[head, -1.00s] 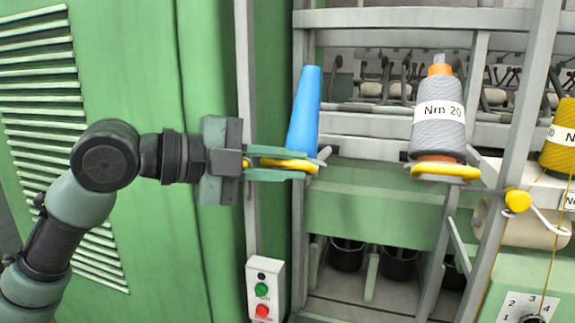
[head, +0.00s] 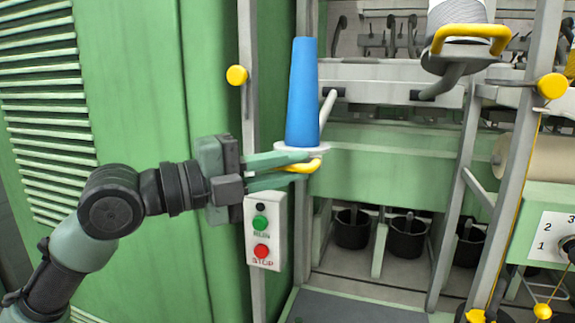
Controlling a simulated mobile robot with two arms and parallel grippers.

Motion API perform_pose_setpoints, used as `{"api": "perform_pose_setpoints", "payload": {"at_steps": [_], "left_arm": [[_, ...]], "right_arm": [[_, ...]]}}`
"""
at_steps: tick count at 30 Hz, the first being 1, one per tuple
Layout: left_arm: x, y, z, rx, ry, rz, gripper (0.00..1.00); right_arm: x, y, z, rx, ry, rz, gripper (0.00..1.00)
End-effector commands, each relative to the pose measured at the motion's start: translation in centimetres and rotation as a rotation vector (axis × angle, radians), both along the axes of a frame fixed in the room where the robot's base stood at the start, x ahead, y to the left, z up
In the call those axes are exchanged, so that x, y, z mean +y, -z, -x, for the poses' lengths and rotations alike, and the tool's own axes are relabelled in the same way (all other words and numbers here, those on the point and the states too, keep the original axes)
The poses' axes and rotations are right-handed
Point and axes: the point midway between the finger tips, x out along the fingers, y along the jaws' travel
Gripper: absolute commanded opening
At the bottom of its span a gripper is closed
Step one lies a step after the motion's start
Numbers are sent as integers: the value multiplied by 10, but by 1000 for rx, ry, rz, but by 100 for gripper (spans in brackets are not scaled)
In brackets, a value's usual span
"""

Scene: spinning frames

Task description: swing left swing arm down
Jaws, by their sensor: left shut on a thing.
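The left swing arm (head: 328,107) is a grey bar that slopes down and forward from its bracket on the frame. It ends in a pale round plate with a yellow handle (head: 313,166) below. A tall blue cone (head: 302,95) stands upright on the plate. My left gripper (head: 306,167) is shut on the yellow handle from the left, its fingers partly hiding it. The right swing arm (head: 448,78) sits higher, with its own yellow handle (head: 470,33) and a grey yarn cone (head: 455,12), cut off by the top edge. My right gripper is not in view.
A control box (head: 263,232) with a green and a red button is just below my left gripper. Grey uprights (head: 250,130) flank the swing arm. Several black cans (head: 352,228) stand below. The space right of the plate is clear.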

Motion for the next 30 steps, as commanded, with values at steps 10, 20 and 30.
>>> {"api": "perform_pose_setpoints", "payload": {"at_steps": [10, 20, 30], "left_arm": [[-2, 20, -4, 4, 3, 1, 0], [-2, 20, -4, 5, 3, 1, 0], [-2, 20, -4, 3, 2, 0, 34]], "right_arm": [[0, 14, 0, 0, 0, 0, 38], [0, 14, 0, 0, 1, 0, 38], [1, 14, 0, 0, 1, -1, 38]]}}
